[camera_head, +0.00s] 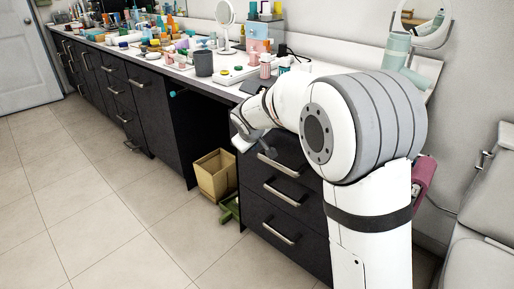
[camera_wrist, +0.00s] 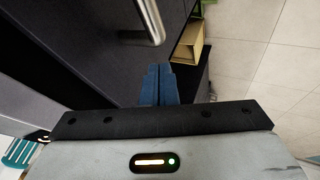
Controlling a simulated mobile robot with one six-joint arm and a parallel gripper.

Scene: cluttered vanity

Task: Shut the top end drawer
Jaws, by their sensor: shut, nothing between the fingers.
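The top end drawer (camera_head: 290,151) is in the dark drawer stack at the right end of the vanity, partly hidden behind my arm in the head view. Its front carries a metal bar handle (camera_head: 278,165). I cannot tell how far out the drawer stands. In the wrist view a metal handle (camera_wrist: 152,20) on a dark front shows just beyond my fingers. My gripper (camera_wrist: 158,72) is shut and empty, its blue fingertips together near that dark front. Contact cannot be made out. In the head view the gripper is small and partly hidden by my arm.
Two lower drawers with bar handles (camera_head: 282,193) (camera_head: 278,232) sit below. A tan bin (camera_head: 216,175) stands in the knee space to the left, near a green object (camera_head: 229,210). The countertop (camera_head: 222,82) is crowded with bottles and a mirror (camera_head: 225,14). The tiled floor in front is clear.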

